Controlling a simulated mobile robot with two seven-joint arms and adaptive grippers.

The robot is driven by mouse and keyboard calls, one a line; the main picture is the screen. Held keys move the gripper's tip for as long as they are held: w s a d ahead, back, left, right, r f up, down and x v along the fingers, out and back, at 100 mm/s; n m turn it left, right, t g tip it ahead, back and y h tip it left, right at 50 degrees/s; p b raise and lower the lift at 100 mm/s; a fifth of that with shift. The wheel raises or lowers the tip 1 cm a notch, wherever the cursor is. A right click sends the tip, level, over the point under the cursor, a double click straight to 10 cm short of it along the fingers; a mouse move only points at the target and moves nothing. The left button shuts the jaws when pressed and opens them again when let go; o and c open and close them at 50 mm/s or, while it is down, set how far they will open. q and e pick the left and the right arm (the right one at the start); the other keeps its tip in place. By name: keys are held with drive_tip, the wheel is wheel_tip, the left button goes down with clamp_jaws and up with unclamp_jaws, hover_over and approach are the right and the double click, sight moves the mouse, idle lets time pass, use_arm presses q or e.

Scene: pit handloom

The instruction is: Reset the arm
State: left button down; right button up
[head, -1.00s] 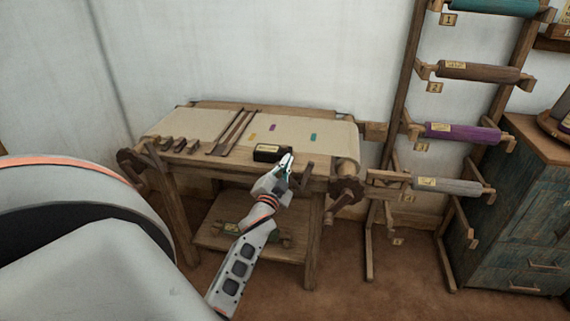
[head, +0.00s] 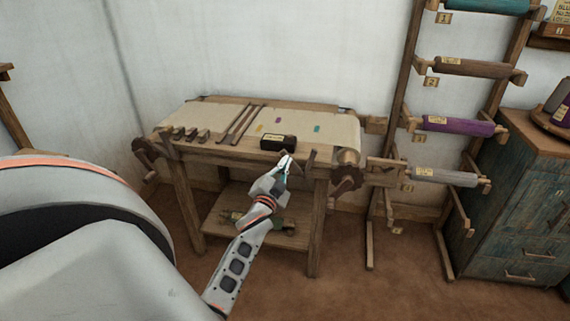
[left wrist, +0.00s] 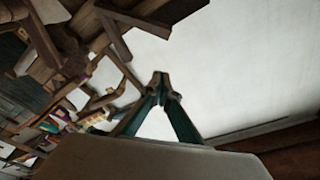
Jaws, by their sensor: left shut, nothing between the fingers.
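My left gripper (head: 287,163) is in front of the front edge of the wooden loom table (head: 305,172) in the head view. Its teal fingers meet at the tips in the left wrist view (left wrist: 160,80), with nothing between them. A dark box with a yellow label (head: 278,143) sits on the table's front edge, just beyond the fingertips. Whether the fingers touch it cannot be told. My right gripper is not in view.
Several small dark blocks (head: 190,133) and long wooden bars (head: 240,122) lie on the loom top, beside cloth with coloured patches (head: 316,128). A rack of labelled rolls (head: 458,125) and a blue cabinet (head: 520,205) stand at the right. The floor in front is clear.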

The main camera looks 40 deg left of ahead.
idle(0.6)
use_arm(q)
drive_tip(key=s+d+f+g+h, duration=0.2)
drive_tip(key=s+d+f+h, duration=0.1)
drive_tip(key=s+d+f, duration=0.5)
drive_tip(key=s+d+f+g+h, duration=0.2)
drive_tip(key=s+d+f+h, duration=0.2)
drive_tip(key=s+d+f, duration=0.5)
drive_tip(key=s+d+f+g+h, duration=0.3)
drive_tip(key=s+d+f, duration=0.5)
drive_tip(key=d, duration=0.8)
drive_tip(key=s, duration=0.3)
drive_tip(key=shift+d+f+m, duration=0.15)
drive_tip(key=shift+d+m, duration=0.15)
drive_tip(key=shift+d, duration=0.1)
drive_tip(key=shift+a+h, duration=0.1)
drive_tip(key=shift+h, duration=0.2)
